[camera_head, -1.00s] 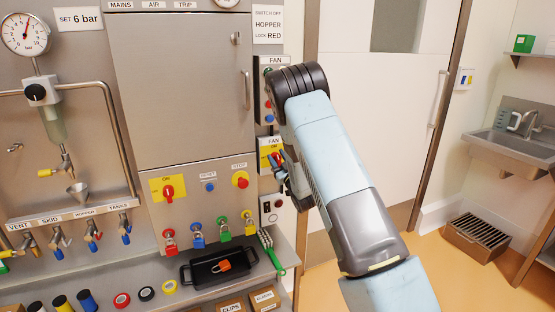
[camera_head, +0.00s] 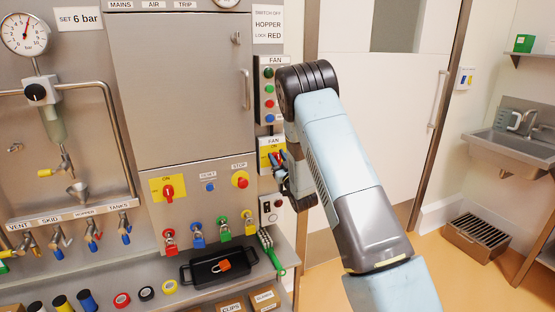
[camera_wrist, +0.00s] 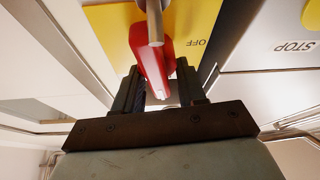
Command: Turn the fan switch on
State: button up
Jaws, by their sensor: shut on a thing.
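The fan switch is a yellow plate (camera_head: 265,145) marked FAN on the panel's right side, partly hidden by my gripper in the head view. Its red handle (camera_wrist: 150,60) shows in the wrist view, in front of the yellow plate (camera_wrist: 108,18) with the word OFF beside it. My gripper (camera_wrist: 160,88) has its two dark fingers on either side of the handle's lower end, shut on it. In the head view my gripper (camera_head: 279,165) is at the switch, seen from behind. The exact handle angle is partly hidden.
A door (camera_head: 385,110) stands to the right.

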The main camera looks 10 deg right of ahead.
jog(key=shift+d+m+h, duration=0.1)
jog(key=shift+m+h, duration=0.7)
jog(key=shift+m, duration=0.7)
jog(key=o, duration=0.7)
jog(key=shift+c, duration=0.2)
jog(key=v, duration=1.3)
jog(key=shift+s+f, duration=0.2)
jog(key=shift+f, duration=0.35)
